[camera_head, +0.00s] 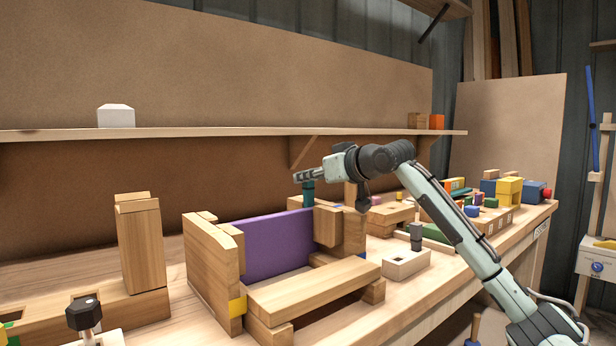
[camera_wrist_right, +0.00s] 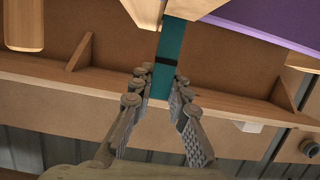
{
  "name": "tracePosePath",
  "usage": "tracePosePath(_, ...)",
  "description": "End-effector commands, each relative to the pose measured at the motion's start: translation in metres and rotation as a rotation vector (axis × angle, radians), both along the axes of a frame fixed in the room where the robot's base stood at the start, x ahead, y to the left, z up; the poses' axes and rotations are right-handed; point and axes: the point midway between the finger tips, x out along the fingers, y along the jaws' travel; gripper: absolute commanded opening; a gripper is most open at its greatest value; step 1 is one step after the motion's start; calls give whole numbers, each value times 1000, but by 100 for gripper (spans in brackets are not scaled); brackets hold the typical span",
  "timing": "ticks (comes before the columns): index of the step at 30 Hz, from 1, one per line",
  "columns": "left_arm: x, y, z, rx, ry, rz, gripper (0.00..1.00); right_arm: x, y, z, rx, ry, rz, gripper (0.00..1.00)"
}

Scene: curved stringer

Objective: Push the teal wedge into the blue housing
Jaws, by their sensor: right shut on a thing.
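The teal wedge (camera_head: 308,196) is an upright bar at the right end of a purple panel (camera_head: 280,243). My right gripper (camera_head: 305,177) is shut on its upper part. In the right wrist view the teal wedge (camera_wrist_right: 170,62) runs between both fingers of my right gripper (camera_wrist_right: 164,82), with a dark band across it. The wedge's lower end is hidden behind pale wooden blocks, so I cannot tell how deep it sits. I cannot make out a blue housing for certain. My left gripper is not in view.
The purple panel stands in a wooden frame (camera_head: 308,292) on the bench. A tall wooden post (camera_head: 140,245) stands to its left. A pale block with a grey peg (camera_head: 405,262) and several coloured blocks (camera_head: 508,190) lie to its right. A shelf (camera_head: 230,133) runs behind.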

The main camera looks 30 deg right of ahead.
Motion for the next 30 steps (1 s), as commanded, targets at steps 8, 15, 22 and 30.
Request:
tracePosePath(8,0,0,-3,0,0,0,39,0,0,-5,0,-1,0,22)
tracePosePath(15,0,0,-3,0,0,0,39,0,0,-5,0,0,0,40)
tracePosePath(22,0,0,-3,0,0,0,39,-2,0,-5,0,0,0,40)
tracePosePath(30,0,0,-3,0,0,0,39,-40,-5,5,-5,1,-3,40)
